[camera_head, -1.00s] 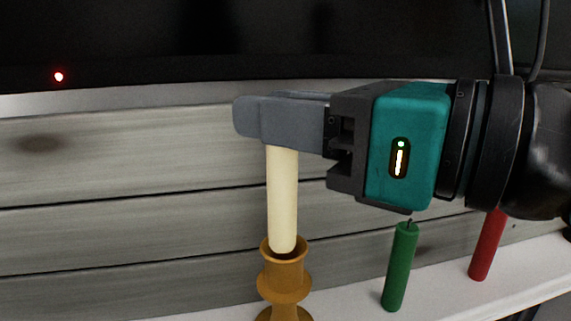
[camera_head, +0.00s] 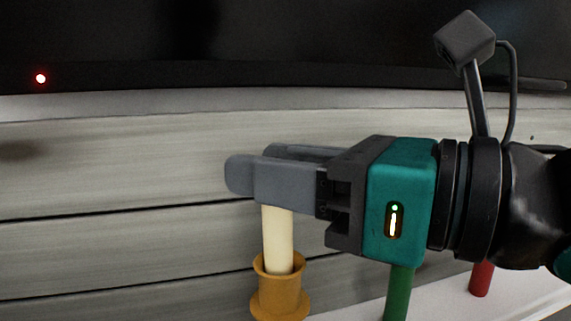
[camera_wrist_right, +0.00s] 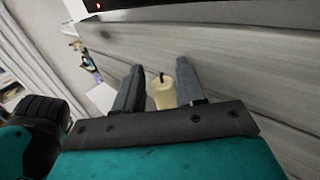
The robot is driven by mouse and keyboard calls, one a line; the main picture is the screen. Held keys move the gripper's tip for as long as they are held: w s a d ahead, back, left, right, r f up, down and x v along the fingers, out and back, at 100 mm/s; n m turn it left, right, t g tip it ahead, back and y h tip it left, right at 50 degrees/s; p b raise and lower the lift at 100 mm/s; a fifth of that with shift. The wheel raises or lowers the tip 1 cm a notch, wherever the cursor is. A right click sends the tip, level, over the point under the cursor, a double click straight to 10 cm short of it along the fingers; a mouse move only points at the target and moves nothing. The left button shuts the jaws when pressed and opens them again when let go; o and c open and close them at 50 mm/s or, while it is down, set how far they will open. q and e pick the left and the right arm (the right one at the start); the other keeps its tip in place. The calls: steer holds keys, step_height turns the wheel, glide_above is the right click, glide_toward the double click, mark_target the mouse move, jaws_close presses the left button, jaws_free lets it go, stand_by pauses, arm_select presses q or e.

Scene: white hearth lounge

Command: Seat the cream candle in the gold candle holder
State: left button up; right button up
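The cream candle (camera_head: 278,240) stands upright with its lower end inside the mouth of the gold candle holder (camera_head: 280,299). How deep it sits is hidden by the rim. My right gripper (camera_head: 262,178) is around the candle's upper part, fingers pointing left in the head view. The fingers look parted, with a gap beside the candle. In the right wrist view, the candle's top and dark wick (camera_wrist_right: 163,90) show between the two fingers (camera_wrist_right: 158,82). My left gripper is not in view.
A green candle (camera_head: 398,292) stands right of the holder, partly hidden behind my right gripper. A red candle (camera_head: 481,279) stands farther right on the white ledge (camera_head: 450,300). Grey planks (camera_head: 120,190) and a dark panel (camera_head: 280,45) lie behind.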

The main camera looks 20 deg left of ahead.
steer(key=shift+d, duration=0.1)
steer(key=v, duration=1.1)
steer(key=shift+d+b, duration=0.4)
steer(key=shift+b, duration=0.05)
steer(key=shift+r, duration=0.1)
